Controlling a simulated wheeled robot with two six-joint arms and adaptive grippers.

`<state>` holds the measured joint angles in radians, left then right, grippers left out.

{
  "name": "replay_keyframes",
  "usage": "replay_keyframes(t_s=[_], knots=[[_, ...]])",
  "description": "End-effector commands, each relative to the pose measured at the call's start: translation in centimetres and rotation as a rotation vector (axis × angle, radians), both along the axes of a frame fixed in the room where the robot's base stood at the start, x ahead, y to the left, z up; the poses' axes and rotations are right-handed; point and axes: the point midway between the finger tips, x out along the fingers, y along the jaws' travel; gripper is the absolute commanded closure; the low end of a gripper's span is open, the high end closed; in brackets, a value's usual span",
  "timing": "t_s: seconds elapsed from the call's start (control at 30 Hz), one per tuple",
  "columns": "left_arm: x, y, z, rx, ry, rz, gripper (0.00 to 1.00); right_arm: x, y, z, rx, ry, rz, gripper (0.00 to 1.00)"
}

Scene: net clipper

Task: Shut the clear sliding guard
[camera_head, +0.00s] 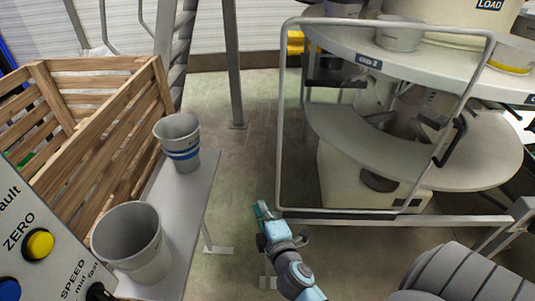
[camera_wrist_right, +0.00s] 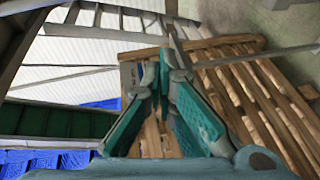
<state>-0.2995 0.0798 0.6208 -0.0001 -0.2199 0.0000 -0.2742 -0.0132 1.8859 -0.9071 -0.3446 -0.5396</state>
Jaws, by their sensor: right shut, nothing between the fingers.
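The clear sliding guard (camera_head: 281,120) is a see-through panel in a grey tube frame, standing upright in front of the round machine in the head view. A rail (camera_head: 465,219) runs along its bottom edge to the right. My right gripper (camera_head: 262,211) is shut and empty, just left of the guard's lower left corner. I cannot tell whether it touches the frame. In the right wrist view its teal fingers (camera_wrist_right: 161,68) come together at the tips, and the guard is not clear there. My left gripper is not in view.
A grey bench (camera_head: 191,222) at the left holds two grey cups, one blue-banded (camera_head: 179,142) and one plain (camera_head: 131,242). A slatted wooden crate (camera_head: 112,115) stands behind it. A control panel (camera_head: 25,215) fills the lower left. Open floor (camera_head: 240,165) lies between bench and guard.

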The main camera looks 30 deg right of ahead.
Motion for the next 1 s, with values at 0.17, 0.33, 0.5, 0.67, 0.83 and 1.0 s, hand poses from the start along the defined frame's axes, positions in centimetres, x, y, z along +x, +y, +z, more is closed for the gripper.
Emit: replay_keyframes(t_s=[0.17,0.33,0.5,0.67,0.83,1.0], knots=[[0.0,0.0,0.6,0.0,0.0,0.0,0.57,0.4,-0.7,8.2,-0.164,-0.131,-0.025,1.0],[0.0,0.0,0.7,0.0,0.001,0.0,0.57,2.4,-1.5,8.3,-0.17,-0.134,-0.026,1.0],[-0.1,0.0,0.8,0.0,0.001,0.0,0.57,5.9,-2.6,8.3,-0.169,-0.135,-0.028,1.0],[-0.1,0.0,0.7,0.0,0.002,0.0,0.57,9.2,-3.8,8.2,-0.167,-0.133,-0.029,1.0],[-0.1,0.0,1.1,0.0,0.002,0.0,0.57,8.1,-5.9,8.2,-0.168,-0.131,-0.027,1.0],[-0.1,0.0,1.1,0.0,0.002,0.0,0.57,7.2,-6.9,8.1,-0.165,-0.131,-0.026,1.0]])
